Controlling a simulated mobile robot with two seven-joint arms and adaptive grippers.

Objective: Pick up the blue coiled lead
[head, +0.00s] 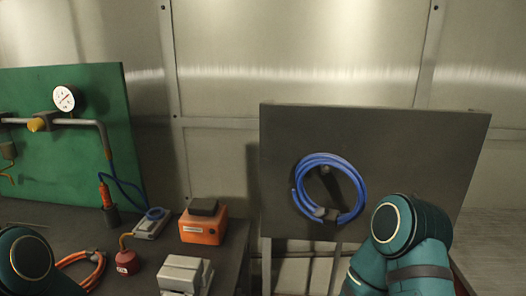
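The blue coiled lead (322,158) shows in the head view, right of centre, against the front of a dark upright panel (420,140). It forms a ring of several turns, with grey end pieces at its lower edge. A dark shape crosses the inside of the ring; I cannot tell whether it is a peg or a shadow. Neither gripper shows. A teal part of my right arm is at the lower right, to the right of and below the lead. A teal part of my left arm is at the lower left corner.
Another blue cable (125,188) runs there.

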